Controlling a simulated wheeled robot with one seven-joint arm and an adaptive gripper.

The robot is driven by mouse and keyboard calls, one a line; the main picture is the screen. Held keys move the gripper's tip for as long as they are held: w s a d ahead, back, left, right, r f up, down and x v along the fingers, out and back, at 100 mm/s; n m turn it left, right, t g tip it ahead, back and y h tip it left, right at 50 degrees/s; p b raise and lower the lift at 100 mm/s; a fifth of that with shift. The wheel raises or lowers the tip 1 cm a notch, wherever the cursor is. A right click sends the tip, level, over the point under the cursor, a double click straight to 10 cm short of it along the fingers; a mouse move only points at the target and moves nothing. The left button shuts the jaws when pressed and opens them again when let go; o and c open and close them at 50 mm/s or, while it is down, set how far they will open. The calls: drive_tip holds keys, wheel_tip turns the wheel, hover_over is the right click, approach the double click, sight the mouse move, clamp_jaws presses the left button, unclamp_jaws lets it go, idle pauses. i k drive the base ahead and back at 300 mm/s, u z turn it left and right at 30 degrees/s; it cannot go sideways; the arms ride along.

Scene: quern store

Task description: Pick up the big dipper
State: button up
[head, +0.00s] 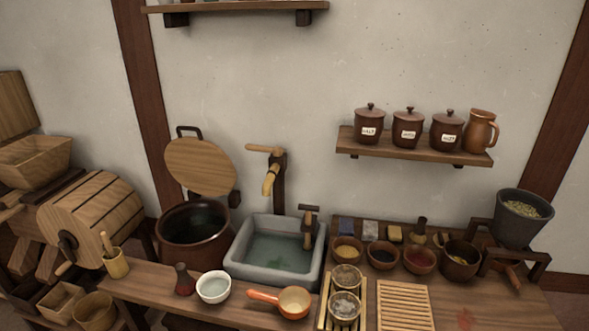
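A dipper (293,302) with an orange handle and a round, pale-lined bowl lies on the front of the wooden counter, in front of the stone sink. Its handle points left, towards a white bowl (213,287). It is the only clear dipper in view, so I take it as the big dipper; I cannot compare its size with another. My gripper does not show in the head view.
The stone sink (238,267) holds water, with a tap (270,180) above. A large lidded pot (194,236) stands left. A slatted rack (404,306), a tray (359,301) with two cups, and several small bowls crowd the right. A shelf (410,151) carries jars.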

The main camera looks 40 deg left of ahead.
sight(293, 303)
drive_tip(key=u, duration=2.15)
